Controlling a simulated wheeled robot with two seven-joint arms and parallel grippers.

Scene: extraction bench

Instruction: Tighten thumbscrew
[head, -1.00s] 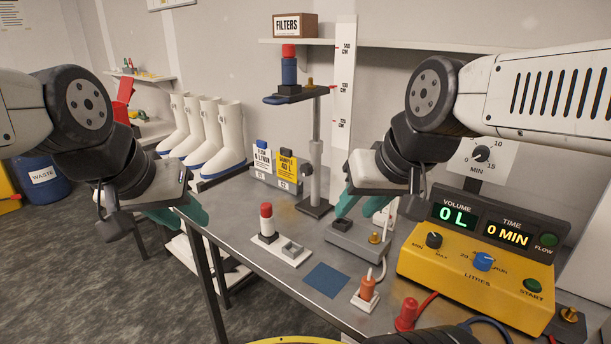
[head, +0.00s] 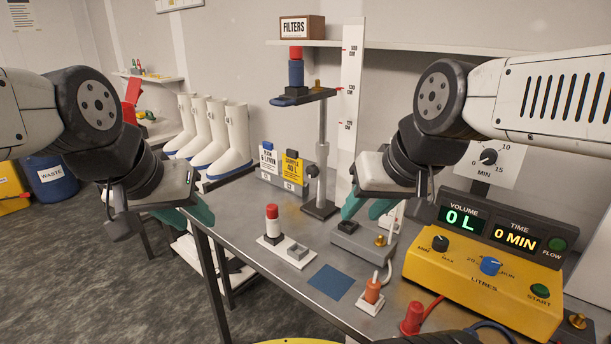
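A dark round thumbscrew (head: 312,171) sits on the left side of the upright stand post (head: 323,150), at about mid-height. The stand's platform (head: 300,97) carries a blue cylinder with a red top (head: 296,70). My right gripper (head: 367,208) has teal fingers that point down, apart and empty, to the right of the stand and above the grey block (head: 362,240). My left gripper (head: 183,213) is at the table's left edge, well left of the thumbscrew. Its teal fingers look apart and hold nothing visible; the wrist partly hides them.
A height scale (head: 352,100) stands behind the post. A yellow control box (head: 480,290) fills the right. Bench between stand and sampler is clear.

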